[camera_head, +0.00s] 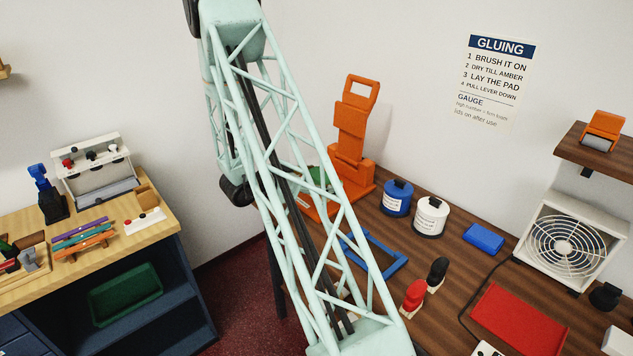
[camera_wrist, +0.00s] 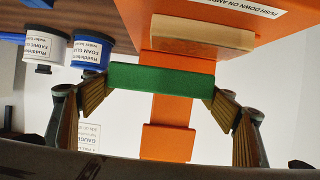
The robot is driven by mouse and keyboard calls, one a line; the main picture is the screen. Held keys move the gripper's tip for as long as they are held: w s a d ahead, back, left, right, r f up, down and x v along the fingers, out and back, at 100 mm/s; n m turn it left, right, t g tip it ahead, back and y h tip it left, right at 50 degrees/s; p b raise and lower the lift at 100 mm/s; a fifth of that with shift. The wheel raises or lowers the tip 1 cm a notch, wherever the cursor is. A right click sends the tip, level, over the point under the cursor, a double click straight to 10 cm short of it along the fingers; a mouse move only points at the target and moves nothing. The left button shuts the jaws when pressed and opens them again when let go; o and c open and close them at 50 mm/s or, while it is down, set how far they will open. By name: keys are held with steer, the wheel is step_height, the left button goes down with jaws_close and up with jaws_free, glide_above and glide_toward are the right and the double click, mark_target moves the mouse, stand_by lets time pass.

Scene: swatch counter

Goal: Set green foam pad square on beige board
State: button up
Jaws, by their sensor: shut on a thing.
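The green foam pad (camera_wrist: 162,77) is a flat bar shape seen nearly edge-on in the wrist view. My gripper (camera_wrist: 162,88) is shut on it, with one ribbed finger at each end. The beige board (camera_wrist: 203,33) lies on the orange press base, above and slightly right of the pad in that picture. A clear gap shows between pad and board in the picture. In the head view a bit of the green pad (camera_head: 317,178) shows behind my arm's lattice; my gripper and the board are mostly hidden there.
The orange press (camera_head: 351,130) stands against the wall, its upright close behind the pad. Blue (camera_head: 397,199) and white (camera_head: 430,217) glue tins stand right of it.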

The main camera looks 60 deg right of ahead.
steer(key=shift+w+d+f, duration=0.1)
steer(key=shift+w+d, duration=0.4)
steer(key=shift+w, duration=0.25)
steer(key=shift+w+d+f, duration=0.1)
steer(key=shift+w+d, duration=0.35)
steer(key=shift+w, duration=0.35)
steer(key=shift+w+d, duration=0.5)
steer(key=shift+w, duration=0.25)
steer(key=shift+f+b, duration=0.65)
steer(key=shift+f, duration=1.15)
steer(key=shift+f, duration=0.1)
steer(key=o, duration=0.8)
steer(key=shift+p+v, duration=0.8)
steer(key=shift+v, duration=5.25)
